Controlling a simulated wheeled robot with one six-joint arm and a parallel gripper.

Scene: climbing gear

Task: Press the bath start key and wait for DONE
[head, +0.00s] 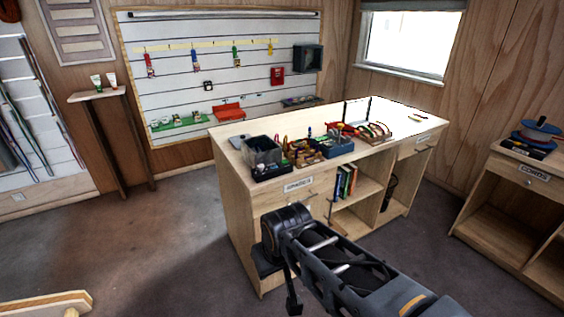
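I cannot make out a bath, its start key or a DONE sign in the head view. A grey, open-topped box (262,152) stands at the near left end of the wooden workbench (228,133); I cannot tell what it is.
Trays of colourful gear (303,152) crowd the bench's near side. A red tray (228,113) sits on the wall panel. A side cabinet (520,180) marked CORDS stands right, a narrow shelf (97,95) left. A wooden piece (45,304) juts in at lower left. The floor left of the bench is clear.

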